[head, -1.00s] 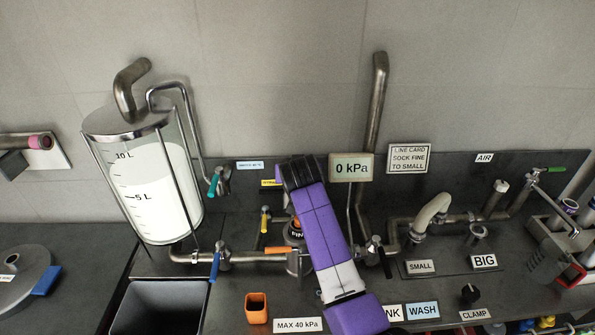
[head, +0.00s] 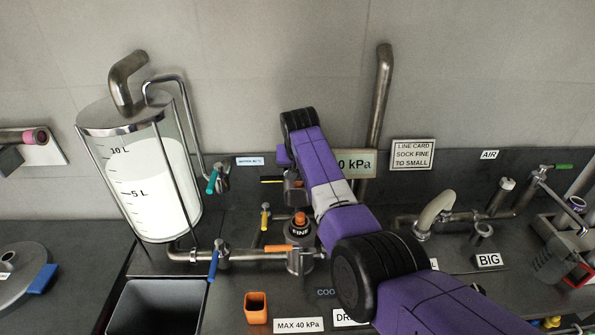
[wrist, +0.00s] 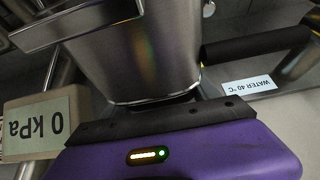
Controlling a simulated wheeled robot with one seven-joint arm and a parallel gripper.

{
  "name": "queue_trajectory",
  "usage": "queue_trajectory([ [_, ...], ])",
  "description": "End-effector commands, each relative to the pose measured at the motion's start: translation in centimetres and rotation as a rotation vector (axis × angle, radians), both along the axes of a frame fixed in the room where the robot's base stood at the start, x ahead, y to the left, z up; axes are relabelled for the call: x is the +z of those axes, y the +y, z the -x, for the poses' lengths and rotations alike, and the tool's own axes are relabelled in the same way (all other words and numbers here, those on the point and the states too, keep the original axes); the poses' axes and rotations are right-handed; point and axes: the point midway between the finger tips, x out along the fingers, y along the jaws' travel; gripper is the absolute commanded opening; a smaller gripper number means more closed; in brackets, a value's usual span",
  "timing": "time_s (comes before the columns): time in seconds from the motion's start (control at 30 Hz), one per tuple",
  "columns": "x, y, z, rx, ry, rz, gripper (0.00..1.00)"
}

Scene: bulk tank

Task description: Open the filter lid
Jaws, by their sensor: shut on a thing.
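The filter housing (head: 300,264) is a metal cylinder on the pipe line in the head view. Its top shows a black ring marked FINE (head: 299,232) with an orange knob, and no lid covers it. My gripper (wrist: 165,108) is shut on a smooth metal piece that looks like the filter lid (wrist: 140,60) and fills much of the wrist view. In the head view this metal piece (head: 294,190) shows below my gripper, above and behind the housing, apart from it. The fingertips are mostly hidden.
The 0 kPa display (head: 357,164) is right beside my gripper. The glass milk tank (head: 150,190) stands left. Coloured valve handles, orange (head: 278,248), yellow (head: 265,217) and blue (head: 215,262), lie close to the housing. An upright pipe (head: 380,100) rises at the back.

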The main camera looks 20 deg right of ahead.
Motion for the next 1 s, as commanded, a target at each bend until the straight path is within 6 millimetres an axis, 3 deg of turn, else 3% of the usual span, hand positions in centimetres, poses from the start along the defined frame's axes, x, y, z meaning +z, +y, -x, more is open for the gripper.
queue_trajectory([
  [0.03,-1.5,0.3,0.8,0.002,0.033,-0.005,0.0],
  [0.33,-1.5,0.3,0.8,0.002,0.034,-0.005,0.0],
  [0.37,-1.5,0.3,0.8,0.003,0.034,-0.005,0.75],
  [0.43,-1.4,0.3,0.8,0.002,0.032,-0.005,0.89],
  [0.77,-0.8,0.2,0.5,0.001,0.021,-0.002,0.9],
  [1.0,0.9,0.4,1.3,0.0,0.018,-0.002,0.9],
])
